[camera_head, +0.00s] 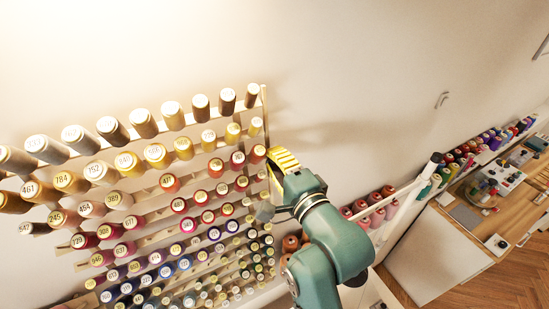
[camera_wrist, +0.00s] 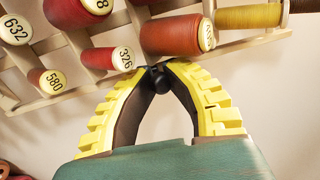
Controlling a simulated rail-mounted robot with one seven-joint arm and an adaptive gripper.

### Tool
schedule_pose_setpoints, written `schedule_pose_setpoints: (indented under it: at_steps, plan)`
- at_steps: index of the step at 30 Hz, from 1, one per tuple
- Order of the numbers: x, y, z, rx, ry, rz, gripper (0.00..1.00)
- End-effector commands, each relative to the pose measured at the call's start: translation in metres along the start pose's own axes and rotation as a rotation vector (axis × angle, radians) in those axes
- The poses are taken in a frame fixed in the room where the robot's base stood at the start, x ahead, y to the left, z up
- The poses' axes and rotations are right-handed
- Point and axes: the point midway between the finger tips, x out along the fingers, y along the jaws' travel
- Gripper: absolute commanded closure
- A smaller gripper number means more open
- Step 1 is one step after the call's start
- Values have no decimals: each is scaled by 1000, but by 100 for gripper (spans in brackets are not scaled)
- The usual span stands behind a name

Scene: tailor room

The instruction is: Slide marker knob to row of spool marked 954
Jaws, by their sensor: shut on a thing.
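My gripper (camera_head: 272,168) is at the right edge of the spool rack (camera_head: 266,108) in the head view. In the wrist view, the yellow fingers of my gripper (camera_wrist: 158,72) are closed around a small dark knob (camera_wrist: 157,80), the marker knob, beside the rack edge. The knob is hidden in the head view. The rack holds many numbered spools in rows. I cannot make out a spool marked 954; many labels are too small or turned to read. In the wrist view, the nearest labels read 326 (camera_wrist: 124,58), 580 (camera_wrist: 50,81) and 632 (camera_wrist: 14,30).
A large red-brown spool (camera_wrist: 175,35) and a yellow spool (camera_wrist: 248,17) are close to my fingertips. Pink spools (camera_head: 377,218) stand on a second rack behind my arm. A worktable (camera_head: 480,222) is at the far right.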

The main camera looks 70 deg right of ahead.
Motion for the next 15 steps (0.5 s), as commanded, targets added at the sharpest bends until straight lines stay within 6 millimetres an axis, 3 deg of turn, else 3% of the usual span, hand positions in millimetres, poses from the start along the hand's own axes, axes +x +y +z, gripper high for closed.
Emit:
schedule_pose_setpoints:
  at_steps: [5,12,15]
  plan:
    - [1,-24,0,0,0,-4,100]
    - [7,-82,0,0,0,-4,100]
    - [8,-93,0,0,0,-3,100]
